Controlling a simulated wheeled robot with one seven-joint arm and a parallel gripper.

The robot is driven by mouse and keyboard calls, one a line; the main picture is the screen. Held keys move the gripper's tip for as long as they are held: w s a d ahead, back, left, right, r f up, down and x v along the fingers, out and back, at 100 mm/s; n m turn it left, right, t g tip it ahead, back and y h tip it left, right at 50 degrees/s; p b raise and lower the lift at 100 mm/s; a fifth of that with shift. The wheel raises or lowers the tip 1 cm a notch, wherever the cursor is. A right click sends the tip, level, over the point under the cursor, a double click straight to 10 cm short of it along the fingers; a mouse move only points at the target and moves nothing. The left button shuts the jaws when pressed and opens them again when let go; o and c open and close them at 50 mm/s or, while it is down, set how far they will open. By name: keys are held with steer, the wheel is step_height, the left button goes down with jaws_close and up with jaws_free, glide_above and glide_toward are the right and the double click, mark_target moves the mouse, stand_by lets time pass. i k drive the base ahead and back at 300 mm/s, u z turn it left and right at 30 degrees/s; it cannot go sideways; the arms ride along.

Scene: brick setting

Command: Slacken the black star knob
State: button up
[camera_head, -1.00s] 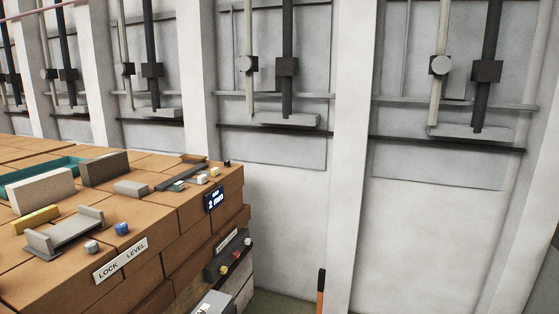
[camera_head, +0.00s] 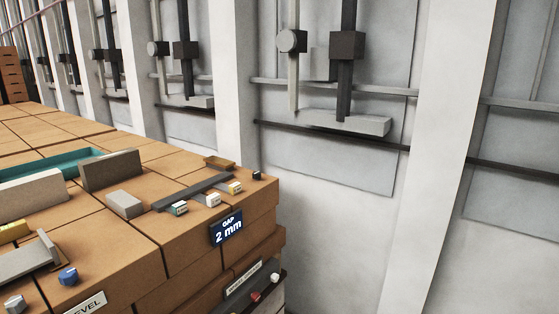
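A small dark knob (camera_head: 257,175) sits near the far right corner of the brick bench, beyond the yellow and white blocks. It is too small for me to tell whether it is star-shaped. A dark sign (camera_head: 227,231) on the bench side below it reads "GAP 2 mm". A dark grey slotted bar (camera_head: 194,188) lies on the bench top to the left of the knob. My gripper is not in view.
Small green-white (camera_head: 179,208), white (camera_head: 213,200) and yellow (camera_head: 235,188) blocks stand along the bench edge. A blue knob (camera_head: 68,275) and a teal tray (camera_head: 60,164) are farther left. A labelled panel (camera_head: 252,291) juts out below. Grey wall fixtures stand behind.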

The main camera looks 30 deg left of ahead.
mark_target(257, 176)
steer(key=i, duration=1.05)
steer(key=u, duration=2.55)
